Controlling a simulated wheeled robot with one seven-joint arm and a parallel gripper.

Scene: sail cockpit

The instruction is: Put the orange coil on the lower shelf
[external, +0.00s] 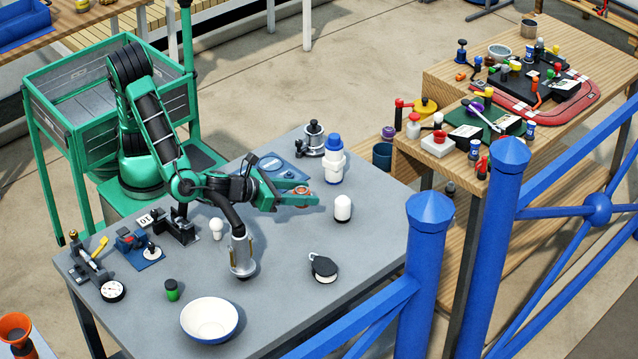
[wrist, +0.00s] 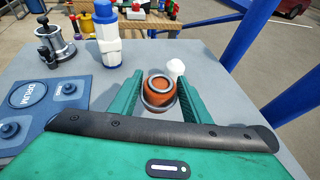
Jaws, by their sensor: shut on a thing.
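My green gripper (external: 306,194) is shut on the orange coil (external: 302,196) and holds it above the grey table. In the wrist view the coil (wrist: 160,94) sits between the two green fingers (wrist: 160,100), with a grey ring at its top and base. The wooden bench at the right has a lower wooden level (external: 510,232), which looks like the lower shelf. It is partly hidden by blue posts, and my gripper is well to its left.
A blue-and-white bottle (external: 334,165) and a white rounded piece (external: 343,208) stand close to my gripper. A black pulley block (external: 323,268) and a white bowl (external: 209,319) are nearer the front. Blue railings (external: 430,260) stand at right. The bench top (external: 425,148) is crowded.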

